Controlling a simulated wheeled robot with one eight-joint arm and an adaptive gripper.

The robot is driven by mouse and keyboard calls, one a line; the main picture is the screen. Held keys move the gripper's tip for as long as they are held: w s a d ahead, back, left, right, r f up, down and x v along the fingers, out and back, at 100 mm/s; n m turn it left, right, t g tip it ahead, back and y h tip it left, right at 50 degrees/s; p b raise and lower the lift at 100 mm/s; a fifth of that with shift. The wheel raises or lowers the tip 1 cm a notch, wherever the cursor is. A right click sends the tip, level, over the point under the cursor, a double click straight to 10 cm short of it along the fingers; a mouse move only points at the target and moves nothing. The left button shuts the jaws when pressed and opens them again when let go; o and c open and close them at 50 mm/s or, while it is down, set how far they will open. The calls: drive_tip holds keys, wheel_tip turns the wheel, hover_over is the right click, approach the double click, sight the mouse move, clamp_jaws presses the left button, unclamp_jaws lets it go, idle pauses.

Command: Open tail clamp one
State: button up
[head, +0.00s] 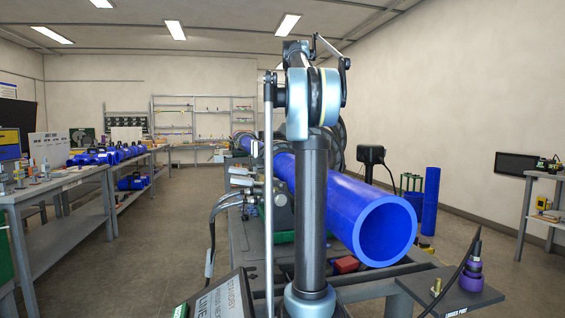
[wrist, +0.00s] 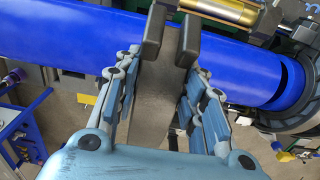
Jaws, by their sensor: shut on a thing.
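A thick blue pipe (head: 345,205) lies along the cart and shows its open end in the head view. It crosses the wrist view (wrist: 60,40) from left to right. In the wrist view my gripper (wrist: 171,38) has its fingers on both sides of a dark grey bar (wrist: 160,95) and is shut on it. The bar lies over the pipe and looks like part of a clamp; which clamp, I cannot tell. A brass cylinder (wrist: 228,11) sits just beyond the fingertips. My arm hides the gripper and clamp in the head view.
A dark ring-shaped clamp (wrist: 295,112) surrounds the pipe at right in the wrist view. Hoses (head: 222,210) and a grey control box (head: 222,298) are left of my arm in the head view. A workbench (head: 60,190) stands at left, with open floor between.

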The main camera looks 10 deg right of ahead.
drive_tip(key=shift+w+d, duration=0.1)
drive_tip(key=shift+s+d+r, duration=0.15)
drive_tip(key=shift+d+r, duration=0.65)
drive_tip(key=shift+d, duration=0.1)
drive_tip(key=shift+s+d+r, duration=0.15)
drive_tip(key=shift+d+r, duration=0.6)
drive_tip(key=shift+d, duration=0.15)
drive_tip(key=shift+d, duration=0.1)
drive_tip(key=shift+o, duration=0.2)
drive_tip(key=shift+s+d+r, duration=0.1)
drive_tip(key=shift+d+r, duration=0.25)
drive_tip(key=shift+d, duration=0.3)
drive_tip(key=shift+w+d+r, duration=0.1)
drive_tip(key=shift+d+r, duration=0.2)
drive_tip(key=shift+d, duration=0.3)
drive_tip(key=shift+s+d+r, duration=0.1)
drive_tip(key=shift+d+r, duration=0.25)
drive_tip(key=shift+d, duration=0.3)
drive_tip(key=shift+d+r, duration=0.1)
drive_tip(key=shift+d, duration=0.25)
drive_tip(key=shift+d+r, duration=0.25)
drive_tip(key=shift+d, duration=0.5)
drive_tip(key=shift+d+r, duration=0.25)
drive_tip(key=shift+d, duration=0.5)
drive_tip(key=shift+d+r, duration=0.25)
drive_tip(key=shift+d, duration=0.5)
